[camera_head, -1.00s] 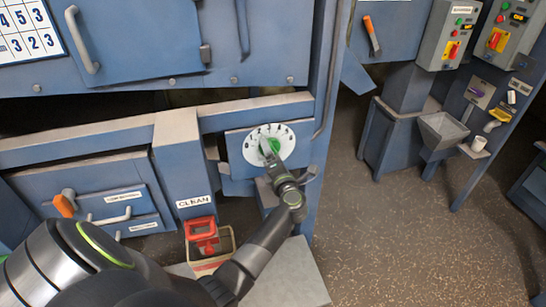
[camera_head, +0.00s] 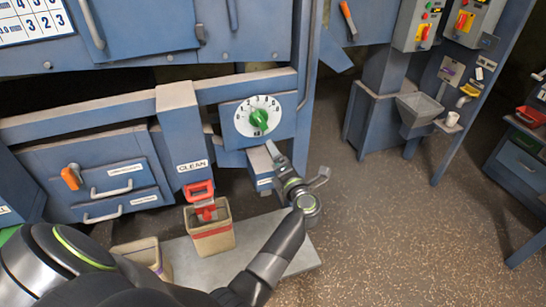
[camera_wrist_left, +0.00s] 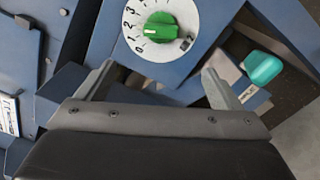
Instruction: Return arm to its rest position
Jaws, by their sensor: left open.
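My left arm comes in from the lower left in the head view. Its left gripper (camera_head: 297,165) is open and empty, a little below and right of the white dial (camera_head: 241,127). The dial has a green knob (camera_head: 259,121) and numbers around it. In the left wrist view the two fingers of the left gripper (camera_wrist_left: 158,76) stand wide apart, with the green knob (camera_wrist_left: 160,27) beyond them and nothing between them. The gripper is apart from the knob. My right gripper is not in view.
A beige bucket with a red handle (camera_head: 212,235) stands on a grey platform (camera_head: 300,262) below the dial. Drawers (camera_head: 115,190) are at the left. A teal handle-like part (camera_wrist_left: 263,67) shows in the left wrist view. The speckled floor (camera_head: 400,235) at right is open.

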